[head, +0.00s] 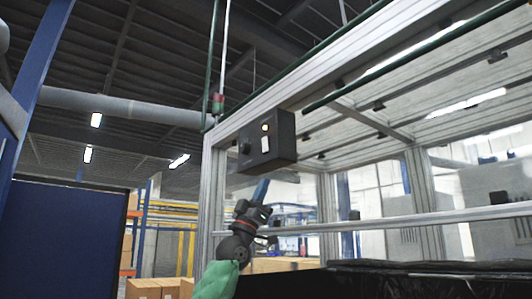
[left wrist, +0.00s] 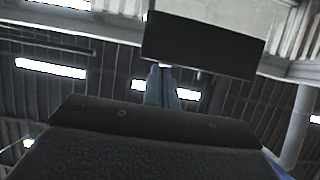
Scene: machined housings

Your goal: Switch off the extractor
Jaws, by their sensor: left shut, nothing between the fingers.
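A black control box (head: 267,145) is fixed to the front corner of the aluminium frame in the head view. Its face has a small lit yellowish lamp (head: 265,128), a white switch plate (head: 265,145) and a dark knob (head: 245,147) at the left. My left gripper (head: 264,184) points up just below the box, its blue fingers shut and empty. In the left wrist view the closed fingers (left wrist: 163,74) reach toward the dark underside of the box (left wrist: 205,45). I cannot tell whether they touch it. The right gripper is in neither view.
The aluminium-framed enclosure (head: 212,185) with clear panels fills the right side. A horizontal rail (head: 400,217) crosses behind my left gripper. A dark blue panel (head: 60,240) stands at the left, with cardboard boxes (head: 150,289) beyond. Open space lies left of the control box.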

